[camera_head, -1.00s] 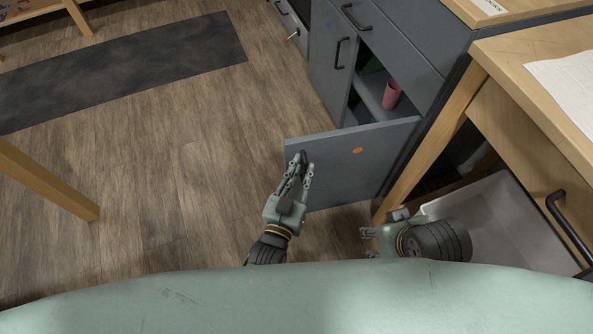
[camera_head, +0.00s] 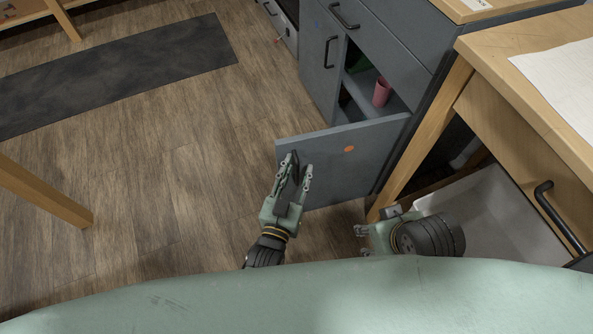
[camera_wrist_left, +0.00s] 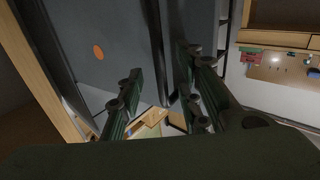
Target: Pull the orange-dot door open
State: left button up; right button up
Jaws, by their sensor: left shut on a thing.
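The grey orange-dot door (camera_head: 335,175) stands swung well out from its cabinet. Its orange dot (camera_head: 349,149) faces me, and the dot also shows in the left wrist view (camera_wrist_left: 98,52). My left gripper (camera_head: 298,166) is at the door's free edge, shut on its dark handle (camera_head: 294,164), which is mostly hidden by the fingers. In the left wrist view the gripper's fingers (camera_wrist_left: 160,90) lie either side of a dark upright bar. My right gripper (camera_head: 361,241) is low, in front of the door, apart from it, with its fingertips apart and empty.
The open cabinet holds a pink cup (camera_head: 382,92). A closed grey door (camera_head: 321,65) stands left of the opening. A wooden desk (camera_head: 530,90) with a pale bin (camera_head: 480,215) below is close on the right. The wood floor (camera_head: 170,180) left of the door is clear.

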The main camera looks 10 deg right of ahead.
pick_arm(q)
jog(key=v, duration=1.2)
